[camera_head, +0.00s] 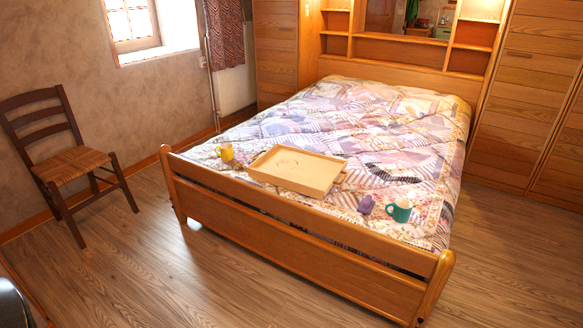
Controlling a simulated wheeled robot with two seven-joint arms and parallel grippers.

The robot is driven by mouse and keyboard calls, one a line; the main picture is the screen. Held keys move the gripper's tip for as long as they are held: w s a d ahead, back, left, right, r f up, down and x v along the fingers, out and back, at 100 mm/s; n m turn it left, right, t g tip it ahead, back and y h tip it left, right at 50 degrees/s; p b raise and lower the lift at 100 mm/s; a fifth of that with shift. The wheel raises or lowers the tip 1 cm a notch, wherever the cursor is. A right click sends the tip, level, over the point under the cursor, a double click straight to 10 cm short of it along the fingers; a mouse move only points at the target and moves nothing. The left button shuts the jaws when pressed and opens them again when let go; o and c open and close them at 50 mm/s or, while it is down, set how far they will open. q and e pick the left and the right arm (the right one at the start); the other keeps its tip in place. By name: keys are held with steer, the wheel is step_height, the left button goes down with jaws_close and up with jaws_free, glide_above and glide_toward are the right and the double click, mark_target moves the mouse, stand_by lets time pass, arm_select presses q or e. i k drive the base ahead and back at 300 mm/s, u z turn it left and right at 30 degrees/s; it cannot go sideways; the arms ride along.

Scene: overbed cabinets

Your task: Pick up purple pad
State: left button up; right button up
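A small purple pad (366,204) sits on the patchwork quilt (420,164) near the foot of the bed. It is between the wooden tray on its left and a teal mug on its right, close behind the footboard. Its fine shape is too small to tell. Neither of my grippers shows in the head view.
A wooden tray (318,178), a yellow mug (225,152) and a teal mug (399,211) are on the bed. The wooden footboard (300,240) stands in front. A chair (72,165) is at left. The floor (200,285) before the bed is clear.

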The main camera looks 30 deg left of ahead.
mark_target(366, 205)
steer(key=u, duration=1.95)
steer(key=i, duration=2.2)
steer(key=z, duration=2.9)
